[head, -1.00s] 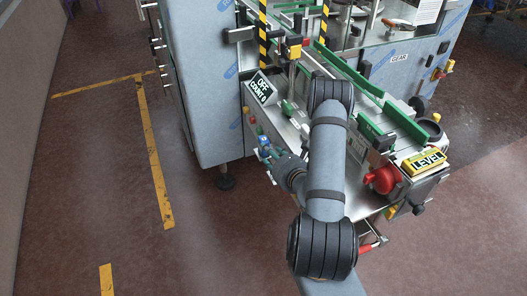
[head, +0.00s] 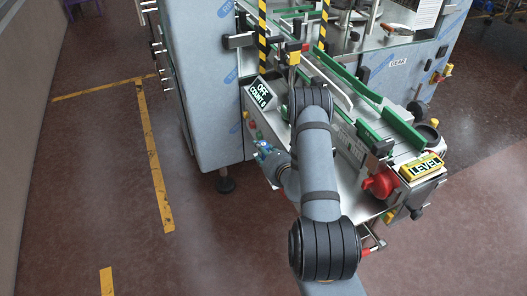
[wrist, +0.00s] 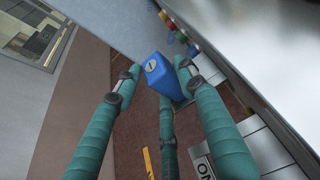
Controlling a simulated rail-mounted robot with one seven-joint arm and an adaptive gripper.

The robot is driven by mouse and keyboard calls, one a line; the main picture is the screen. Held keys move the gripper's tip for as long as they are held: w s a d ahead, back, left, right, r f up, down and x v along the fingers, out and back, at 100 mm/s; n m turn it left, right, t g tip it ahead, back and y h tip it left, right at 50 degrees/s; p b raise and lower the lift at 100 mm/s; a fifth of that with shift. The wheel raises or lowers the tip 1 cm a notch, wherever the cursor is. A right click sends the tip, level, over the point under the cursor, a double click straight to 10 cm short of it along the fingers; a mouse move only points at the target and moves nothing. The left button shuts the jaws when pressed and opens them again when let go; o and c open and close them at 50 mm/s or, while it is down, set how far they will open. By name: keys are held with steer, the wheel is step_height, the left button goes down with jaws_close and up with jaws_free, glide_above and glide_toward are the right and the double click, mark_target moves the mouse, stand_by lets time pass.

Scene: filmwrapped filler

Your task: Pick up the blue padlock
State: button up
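The blue padlock (wrist: 158,72) shows in the wrist view with its keyhole face towards the camera. It is between the tips of my gripper (wrist: 155,82), whose teal fingers stand spread around it. A narrow gap shows on its left; on its right the finger is very near, and I cannot tell if it touches. In the head view the padlock (head: 262,142) is a small blue patch at the machine's front panel, beside my gripper (head: 265,154). My arm hides much of the panel there.
A row of coloured buttons (wrist: 178,32) is on the panel just beyond the padlock. A red knob (head: 381,184) and a yellow LEVEL box (head: 420,166) are at the right end. The floor at left is free.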

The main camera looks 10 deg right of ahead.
steer(key=shift+c, duration=1.2)
steer(key=c, duration=0.6)
steer(key=shift+c, duration=0.2)
